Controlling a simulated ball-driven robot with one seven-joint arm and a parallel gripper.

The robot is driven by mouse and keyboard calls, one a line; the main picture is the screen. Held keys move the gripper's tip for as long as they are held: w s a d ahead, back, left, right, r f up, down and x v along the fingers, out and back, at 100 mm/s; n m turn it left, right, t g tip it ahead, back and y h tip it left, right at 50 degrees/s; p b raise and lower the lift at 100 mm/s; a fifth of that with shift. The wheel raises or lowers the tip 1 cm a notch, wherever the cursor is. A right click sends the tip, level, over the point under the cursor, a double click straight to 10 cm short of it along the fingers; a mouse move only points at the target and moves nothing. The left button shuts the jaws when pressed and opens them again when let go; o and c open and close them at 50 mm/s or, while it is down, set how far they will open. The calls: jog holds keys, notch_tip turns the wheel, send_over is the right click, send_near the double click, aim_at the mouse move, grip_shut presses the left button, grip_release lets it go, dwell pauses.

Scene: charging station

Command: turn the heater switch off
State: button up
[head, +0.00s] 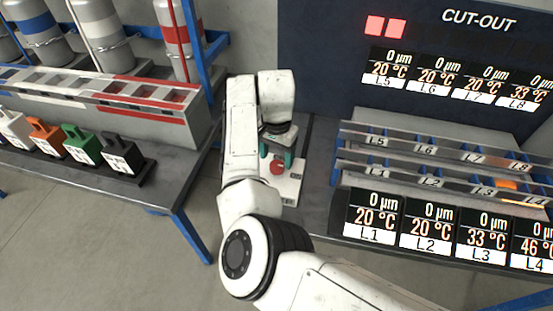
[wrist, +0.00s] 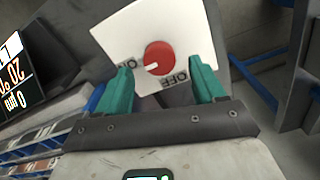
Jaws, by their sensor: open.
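The heater switch is a round red knob (head: 277,168) on a white plate (head: 291,187) on the dark bench. The knob (wrist: 159,57) also shows in the wrist view, with a short white mark pointing left. A dark label (wrist: 177,81) on the plate beside the knob appears to read OFF, turned over in this view. My gripper (head: 277,157) is over the plate. In the wrist view its two teal fingers (wrist: 160,68) are open, one on either side of the knob's near edge. Whether they touch the plate is unclear.
To the right stand slot racks (head: 440,165) and display panels (head: 400,225) marked L1 to L4. A dark CUT-OUT board (head: 340,50) rises behind, with two red lights. At left, a bench (head: 185,170) carries coloured blocks (head: 82,143) and cylinders behind. Open floor lies between the benches.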

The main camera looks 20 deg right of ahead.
aim_at(277, 167)
jog(key=shift+f, duration=1.4)
jog(key=c, duration=1.1)
